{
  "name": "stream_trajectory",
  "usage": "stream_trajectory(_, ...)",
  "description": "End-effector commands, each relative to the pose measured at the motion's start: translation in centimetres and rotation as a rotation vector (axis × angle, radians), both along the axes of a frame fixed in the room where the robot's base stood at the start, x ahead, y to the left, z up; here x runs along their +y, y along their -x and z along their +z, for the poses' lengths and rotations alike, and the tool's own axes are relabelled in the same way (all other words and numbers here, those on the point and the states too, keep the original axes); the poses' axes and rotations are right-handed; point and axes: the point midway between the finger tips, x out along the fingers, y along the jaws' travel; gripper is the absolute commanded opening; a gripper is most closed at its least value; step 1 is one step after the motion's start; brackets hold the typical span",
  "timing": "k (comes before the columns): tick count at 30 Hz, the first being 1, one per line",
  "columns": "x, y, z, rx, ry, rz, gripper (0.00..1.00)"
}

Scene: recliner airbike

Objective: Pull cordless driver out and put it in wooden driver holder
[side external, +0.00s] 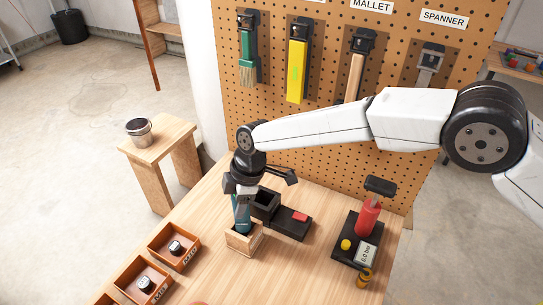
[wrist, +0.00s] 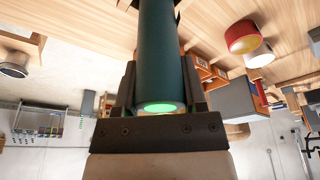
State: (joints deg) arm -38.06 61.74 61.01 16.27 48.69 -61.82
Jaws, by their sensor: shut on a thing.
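The cordless driver (side external: 241,217) is teal and roughly upright in my gripper (side external: 241,193). The wooden driver holder (side external: 243,246) is a small light wood box on the table, directly below the driver. The driver's lower end appears at the holder's opening; I cannot tell how far inside it is or whether it touches.
A black dock (side external: 291,223) with a red patch stands right of the holder. Two labelled wooden bins (side external: 187,259) with small parts sit at left. A red pump (side external: 367,216) on a black base stands at right. A pegboard (side external: 330,130) with hanging tools rises behind.

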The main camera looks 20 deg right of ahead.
Motion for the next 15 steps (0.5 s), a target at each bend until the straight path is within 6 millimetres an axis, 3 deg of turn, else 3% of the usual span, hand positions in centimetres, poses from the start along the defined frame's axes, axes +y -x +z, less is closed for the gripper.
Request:
stream_trajectory(6, 0.04, -0.06, -0.27, -0.002, -0.002, -0.001, 0.00)
stream_trajectory(7, 0.05, -0.06, -0.25, -0.002, -0.002, -0.001, 0.60)
stream_trajectory(9, 0.05, -0.05, -0.25, -0.002, -0.002, -0.001, 0.82)
stream_trajectory(10, 0.04, -0.05, -0.26, -0.002, -0.002, -0.001, 0.92)
stream_trajectory(11, 0.03, -0.04, -0.27, -0.002, -0.002, -0.001, 0.95)
stream_trajectory(15, 0.01, -0.02, -0.31, -0.001, -0.001, 0.000, 0.95)
